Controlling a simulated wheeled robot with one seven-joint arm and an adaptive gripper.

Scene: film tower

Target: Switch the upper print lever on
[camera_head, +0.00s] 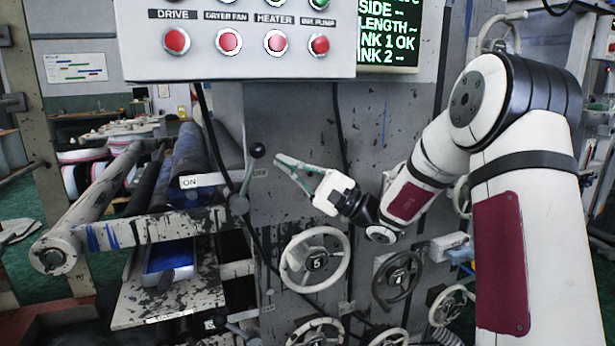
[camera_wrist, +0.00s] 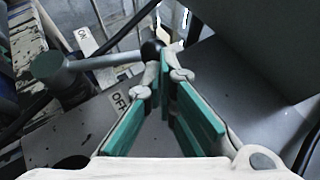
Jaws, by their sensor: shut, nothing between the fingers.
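The upper print lever (camera_head: 247,179) has a grey arm and a black ball knob (camera_head: 257,150). It points up and slightly right from its pivot (camera_head: 238,205), on the side of the OFF label (camera_head: 260,173). The ON label (camera_head: 189,182) is to the left. My gripper (camera_head: 279,158) is shut and empty, with its tips just right of the knob. In the wrist view the lever arm (camera_wrist: 105,61) runs from the left to the knob (camera_wrist: 152,50), right by the fingertips (camera_wrist: 164,72). I cannot tell if they touch.
A control box (camera_head: 240,40) with red buttons hangs above. Rollers (camera_head: 200,150) lie to the left. Handwheels (camera_head: 316,264) stick out below my gripper, and a dark cable (camera_head: 338,120) hangs down the panel behind it.

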